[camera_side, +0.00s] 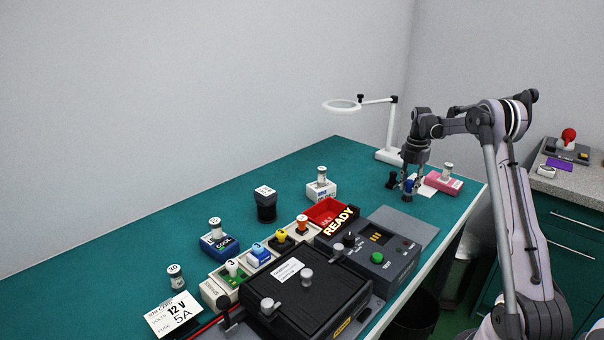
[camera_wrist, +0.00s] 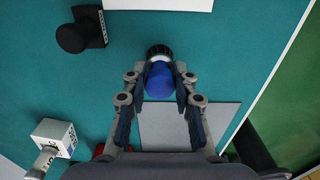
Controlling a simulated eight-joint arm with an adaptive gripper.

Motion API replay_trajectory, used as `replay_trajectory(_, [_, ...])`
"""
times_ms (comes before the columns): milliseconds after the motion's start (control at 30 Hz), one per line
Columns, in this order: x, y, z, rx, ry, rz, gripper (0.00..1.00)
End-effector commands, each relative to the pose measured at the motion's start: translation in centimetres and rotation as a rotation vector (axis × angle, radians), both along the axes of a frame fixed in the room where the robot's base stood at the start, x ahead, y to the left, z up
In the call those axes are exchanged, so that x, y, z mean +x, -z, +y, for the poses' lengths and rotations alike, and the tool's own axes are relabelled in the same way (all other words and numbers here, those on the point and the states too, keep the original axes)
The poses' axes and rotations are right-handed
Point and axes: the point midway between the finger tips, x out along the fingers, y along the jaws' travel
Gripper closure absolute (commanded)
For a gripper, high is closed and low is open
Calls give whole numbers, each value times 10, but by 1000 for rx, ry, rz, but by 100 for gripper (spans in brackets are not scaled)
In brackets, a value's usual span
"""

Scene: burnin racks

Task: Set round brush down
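The round brush (camera_wrist: 159,80) has a blue rounded top and a dark lower end with a pale ring. In the wrist view it fills the gap between my fingertips. My gripper (camera_side: 410,184) points down over the far right part of the green table, and its fingers are closed around the blue top of the brush. In the side view the brush (camera_side: 408,188) is partly hidden by the fingers. Its dark lower end is at or very near the table top; I cannot tell whether it touches.
A black knobbed block (camera_side: 391,180) stands just left of the brush. A pink box (camera_side: 443,182) and white paper (camera_side: 427,189) lie behind it. A grey mat (camera_side: 404,226) lies in front. A white box (camera_side: 321,190) and the magnifier lamp (camera_side: 390,155) stand farther off.

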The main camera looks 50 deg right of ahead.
Motion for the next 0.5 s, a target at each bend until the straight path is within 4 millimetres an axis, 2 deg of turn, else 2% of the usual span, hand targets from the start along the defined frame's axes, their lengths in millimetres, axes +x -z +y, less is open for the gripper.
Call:
replay_trajectory(67, [0, 0, 0, 0, 0, 0, 52])
replay_trajectory(367, [0, -1, 0, 0, 0, 0, 52])
replay_trajectory(500, [0, -11, 0, 0, 0, 0, 52])
